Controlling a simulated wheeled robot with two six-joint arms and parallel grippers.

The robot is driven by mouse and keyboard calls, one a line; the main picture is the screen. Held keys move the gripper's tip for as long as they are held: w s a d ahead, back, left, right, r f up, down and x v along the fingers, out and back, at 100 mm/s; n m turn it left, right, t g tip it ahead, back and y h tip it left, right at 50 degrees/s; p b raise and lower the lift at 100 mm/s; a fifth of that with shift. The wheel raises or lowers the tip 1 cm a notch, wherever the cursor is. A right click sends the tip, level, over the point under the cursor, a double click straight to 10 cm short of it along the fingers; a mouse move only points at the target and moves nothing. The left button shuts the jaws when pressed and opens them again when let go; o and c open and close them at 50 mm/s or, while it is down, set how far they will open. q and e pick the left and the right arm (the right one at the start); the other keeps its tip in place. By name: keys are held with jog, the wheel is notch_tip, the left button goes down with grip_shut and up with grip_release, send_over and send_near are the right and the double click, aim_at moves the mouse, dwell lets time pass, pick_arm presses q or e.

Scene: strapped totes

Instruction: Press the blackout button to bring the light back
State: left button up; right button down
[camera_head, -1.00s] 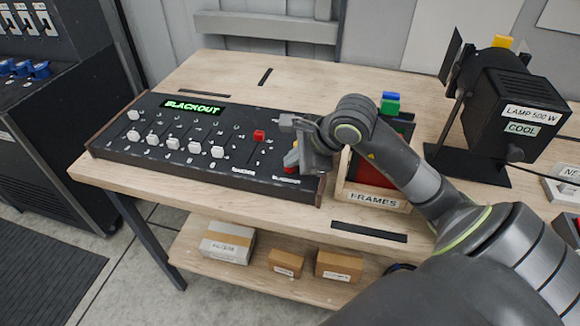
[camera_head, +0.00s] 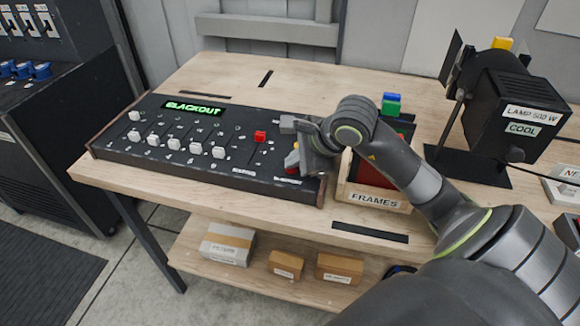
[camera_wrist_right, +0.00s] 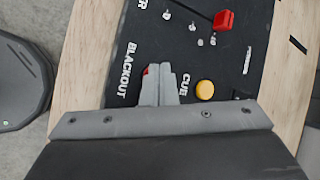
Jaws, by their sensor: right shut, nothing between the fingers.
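The black lighting console (camera_head: 170,165) lies on the wooden table, and its green display (camera_head: 195,108) reads BLACKOUT. My right gripper (camera_head: 294,158) is shut and empty, pointing down at the console's right front corner. In the right wrist view its closed fingertips (camera_wrist_right: 160,72) are beside the BLACKOUT lettering. A small red button (camera_wrist_right: 146,71) shows there at the fingers' edge, mostly hidden by them. I cannot tell whether they touch it. A round yellow button (camera_wrist_right: 205,89) marked CUE sits to the right of the fingers, apart from them. My left gripper is out of view.
A red fader knob (camera_head: 260,136) and several white fader knobs (camera_head: 196,148) stand up from the console. The wooden FRAMES box (camera_head: 373,200) is right of the gripper. A black lamp (camera_head: 505,110) stands further right. The table behind the console is clear.

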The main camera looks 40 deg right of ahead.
jog(key=shift+a+r, duration=0.1)
jog(key=shift+w+d+r, duration=0.15)
jog(key=shift+w+d, duration=0.05)
jog(key=shift+d, duration=0.05)
jog(key=shift+w+d, duration=0.25)
jog(key=shift+d, duration=0.05)
jog(key=shift+s+a+r+p, duration=0.15)
jog(key=shift+a+r+p, duration=0.05)
jog(key=shift+r+p, duration=0.15)
jog(key=shift+d+r+p, duration=0.15)
jog(key=shift+r+p, duration=0.3)
jog(key=shift+r, duration=0.1)
jog(key=shift+r+p, duration=0.9)
jog(key=shift+r, duration=0.9)
jog(key=shift+f, duration=0.1)
